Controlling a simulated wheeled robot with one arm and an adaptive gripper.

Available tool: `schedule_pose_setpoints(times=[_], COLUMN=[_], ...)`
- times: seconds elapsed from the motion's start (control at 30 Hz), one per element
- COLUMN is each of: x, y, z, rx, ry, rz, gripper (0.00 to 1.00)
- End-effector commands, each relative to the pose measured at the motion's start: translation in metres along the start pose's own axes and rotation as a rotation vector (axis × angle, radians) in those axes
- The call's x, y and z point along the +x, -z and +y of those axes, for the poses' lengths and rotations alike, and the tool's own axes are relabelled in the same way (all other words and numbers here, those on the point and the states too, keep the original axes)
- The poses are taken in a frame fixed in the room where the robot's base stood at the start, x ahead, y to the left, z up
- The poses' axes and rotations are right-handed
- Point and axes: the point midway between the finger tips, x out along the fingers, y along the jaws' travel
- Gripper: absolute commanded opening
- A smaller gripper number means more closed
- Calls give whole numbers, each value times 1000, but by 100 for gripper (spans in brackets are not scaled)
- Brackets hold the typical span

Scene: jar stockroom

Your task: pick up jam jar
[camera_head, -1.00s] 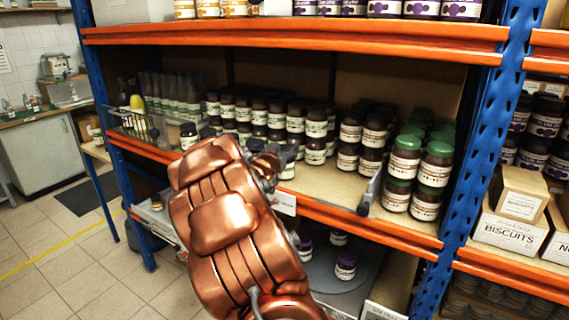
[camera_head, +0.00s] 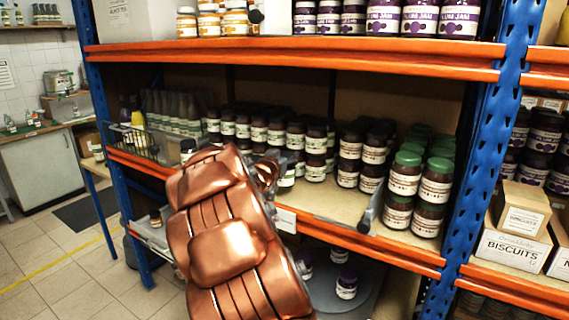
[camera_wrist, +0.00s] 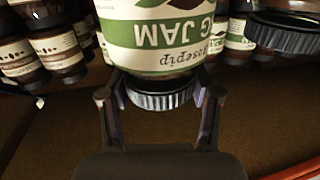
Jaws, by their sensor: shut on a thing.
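In the wrist view a jam jar (camera_wrist: 165,35) with a green and white label reading "JAM" appears upside down, its black lid (camera_wrist: 160,97) between the two fingers of my gripper (camera_wrist: 162,92). The fingers are shut on the lid from both sides. In the head view my gripper (camera_head: 268,168) is mostly hidden behind my copper arm, at the front of the middle shelf (camera_head: 330,203). Jars with green and white labels (camera_head: 277,130) stand behind it. I cannot tell clearly which jar there is the held one.
Green-lidded jars (camera_head: 436,180) stand stacked to the right, near the blue upright (camera_head: 487,150). An orange beam (camera_head: 300,50) crosses above. Another dark lid (camera_wrist: 285,32) is close at the right in the wrist view. Bare shelf lies in front of the jars.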

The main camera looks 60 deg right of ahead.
Motion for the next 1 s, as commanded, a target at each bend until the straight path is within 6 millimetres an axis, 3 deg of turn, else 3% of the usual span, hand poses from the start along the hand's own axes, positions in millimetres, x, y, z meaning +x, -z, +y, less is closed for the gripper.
schedule_pose_setpoints(times=[0.27,1.0], x=[-26,-123], y=[1,7], z=[10,55], rx=[-1,-1], ry=[2,2], rz=[3,3], gripper=[0,0])
